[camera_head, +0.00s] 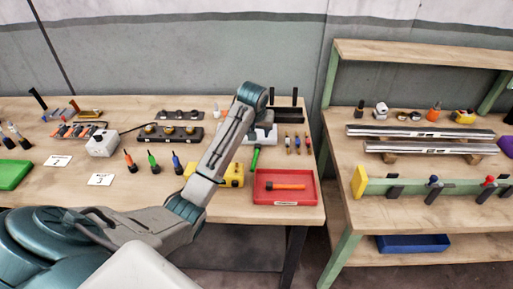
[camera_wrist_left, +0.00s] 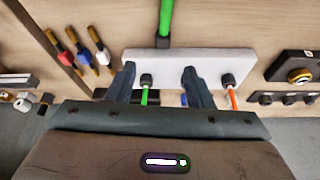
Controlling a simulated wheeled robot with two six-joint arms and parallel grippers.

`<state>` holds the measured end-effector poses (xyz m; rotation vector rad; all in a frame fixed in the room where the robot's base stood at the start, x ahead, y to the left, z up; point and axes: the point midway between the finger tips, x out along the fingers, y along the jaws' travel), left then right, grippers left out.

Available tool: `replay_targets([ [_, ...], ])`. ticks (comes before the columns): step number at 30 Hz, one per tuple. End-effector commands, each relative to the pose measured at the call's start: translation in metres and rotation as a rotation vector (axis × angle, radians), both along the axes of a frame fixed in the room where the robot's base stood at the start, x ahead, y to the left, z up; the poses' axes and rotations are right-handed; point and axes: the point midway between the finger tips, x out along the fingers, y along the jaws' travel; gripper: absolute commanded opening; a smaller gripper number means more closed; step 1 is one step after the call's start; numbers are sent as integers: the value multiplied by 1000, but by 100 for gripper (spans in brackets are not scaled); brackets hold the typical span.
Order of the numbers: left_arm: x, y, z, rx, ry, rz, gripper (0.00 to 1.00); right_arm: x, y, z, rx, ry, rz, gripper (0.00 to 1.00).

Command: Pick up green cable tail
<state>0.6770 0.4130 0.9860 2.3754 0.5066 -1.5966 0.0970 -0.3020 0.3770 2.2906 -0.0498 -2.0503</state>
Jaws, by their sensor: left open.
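In the wrist view, a thin green cable tail (camera_wrist_left: 145,94) comes out of a black fitting at the edge of a white box (camera_wrist_left: 190,68). The white box is partly hidden behind my arm in the head view (camera_head: 264,132). My left gripper (camera_wrist_left: 158,76) is open over the box edge. The green tail appears between its two dark fingers, nearer the picture's left finger. I cannot tell the height gap. An orange cable tail (camera_wrist_left: 233,96) lies outside the right finger. A thicker green piece (camera_wrist_left: 166,18) extends from the box's opposite side. My right gripper is out of view.
Small coloured-handled tools (camera_wrist_left: 80,57) stand beside the box. A red tray (camera_head: 262,195) holding an orange piece lies in front, with a yellow object (camera_head: 233,176) beside it. A black block with brass rings (camera_head: 172,132) is to the left. Bare wood shows at the front edge.

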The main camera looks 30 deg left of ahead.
Motion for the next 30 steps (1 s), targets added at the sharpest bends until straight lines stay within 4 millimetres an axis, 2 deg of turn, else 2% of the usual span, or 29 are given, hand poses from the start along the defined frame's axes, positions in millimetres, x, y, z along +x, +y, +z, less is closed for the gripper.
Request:
replay_targets([
  [6, 11, 5, -31, -1, 4, 1, 47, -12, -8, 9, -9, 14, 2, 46],
  [12, 17, 8, -47, 0, 2, -1, 47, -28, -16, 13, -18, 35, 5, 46],
  [19, 23, 16, -73, -1, 6, 1, 47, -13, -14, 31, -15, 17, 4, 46],
  [24, 30, 18, -92, -1, 3, 0, 47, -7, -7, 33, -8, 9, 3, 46],
  [30, 31, 19, -96, 0, 1, -1, 47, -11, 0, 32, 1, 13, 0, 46],
])
